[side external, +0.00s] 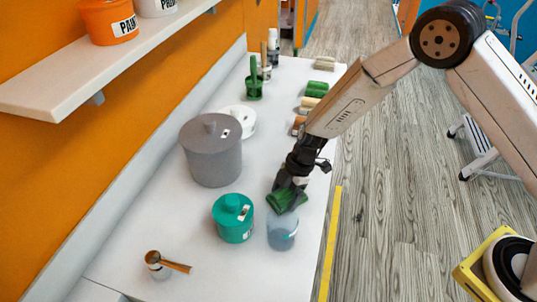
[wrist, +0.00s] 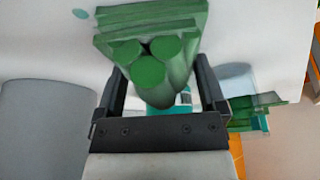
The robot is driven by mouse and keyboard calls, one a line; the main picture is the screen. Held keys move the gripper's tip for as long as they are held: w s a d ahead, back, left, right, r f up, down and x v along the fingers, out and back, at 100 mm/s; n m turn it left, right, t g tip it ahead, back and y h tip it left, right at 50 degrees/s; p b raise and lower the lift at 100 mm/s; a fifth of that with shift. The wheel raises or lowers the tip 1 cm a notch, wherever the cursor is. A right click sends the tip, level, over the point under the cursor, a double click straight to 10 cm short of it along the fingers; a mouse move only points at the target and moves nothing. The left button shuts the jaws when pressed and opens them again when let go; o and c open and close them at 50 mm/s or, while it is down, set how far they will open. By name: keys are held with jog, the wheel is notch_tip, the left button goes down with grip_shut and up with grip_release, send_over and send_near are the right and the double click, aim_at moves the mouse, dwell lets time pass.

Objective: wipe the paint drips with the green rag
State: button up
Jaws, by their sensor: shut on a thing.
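My gripper (side external: 290,184) is shut on the green rag (side external: 287,199), low over the front part of the white counter. In the wrist view the rag (wrist: 150,75) shows as a bundle of green rolls with a flat layer, between the two fingers of my gripper (wrist: 160,100). A bluish-grey pot (side external: 281,238) with a teal mark on it is just below the rag; I cannot tell whether they touch. A small teal spot (wrist: 80,13) on a white surface may be a paint drip. No other drips are clear.
A teal lidded pot (side external: 233,220) stands close left of the rag. A large grey lidded pot (side external: 212,150) is behind it. A brown-handled item (side external: 165,263) lies at the front left. Rolls (side external: 314,89) line the counter's right edge. A shelf (side external: 100,70) overhangs the left.

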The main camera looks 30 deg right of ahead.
jog(key=shift+s+a, duration=0.35)
jog(key=shift+s, duration=0.05)
jog(key=shift+w+d, duration=2.6)
jog(key=shift+w+d+r, duration=0.15)
jog(key=shift+r, duration=0.5)
jog(key=shift+w+d+r, duration=0.1)
jog(key=shift+r, duration=3.35)
